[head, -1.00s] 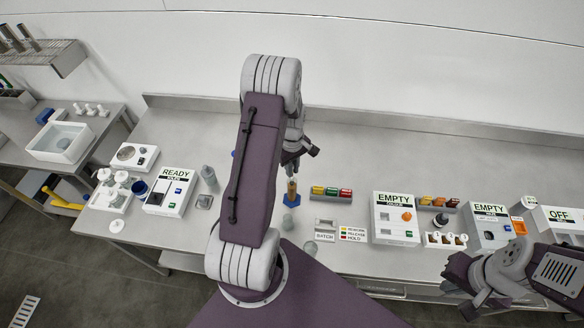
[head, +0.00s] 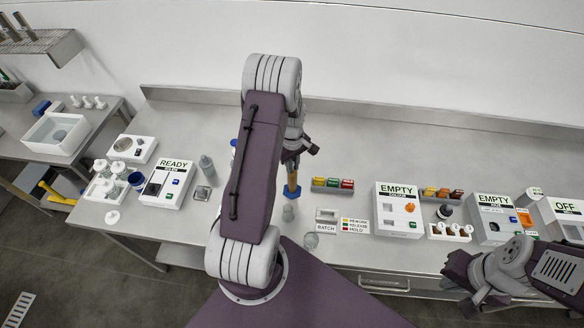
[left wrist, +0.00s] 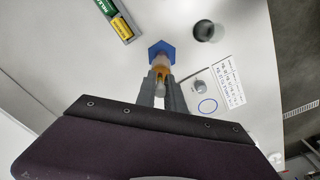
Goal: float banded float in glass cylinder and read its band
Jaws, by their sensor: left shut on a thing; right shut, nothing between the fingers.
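The glass cylinder (head: 292,180) stands upright on its blue base (head: 292,193), holding amber liquid. In the left wrist view, the blue hexagonal base (left wrist: 161,49) and amber liquid (left wrist: 161,69) show just beyond my fingers. My left gripper (head: 291,160) is over the cylinder. In the wrist view the left gripper (left wrist: 160,88) is shut on a thin pale piece, seemingly the banded float (left wrist: 160,86), in line with the cylinder. I cannot tell how deep it sits, and its band is not readable. My right gripper (head: 480,298) is shut and empty at the lower right.
A rack of coloured blocks (head: 333,184) is right of the cylinder. A BATCH panel (head: 327,216) and a small glass jar (head: 311,240) lie in front. The READY machine (head: 166,184) is left, the EMPTY machine (head: 399,210) right. The bench behind is clear.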

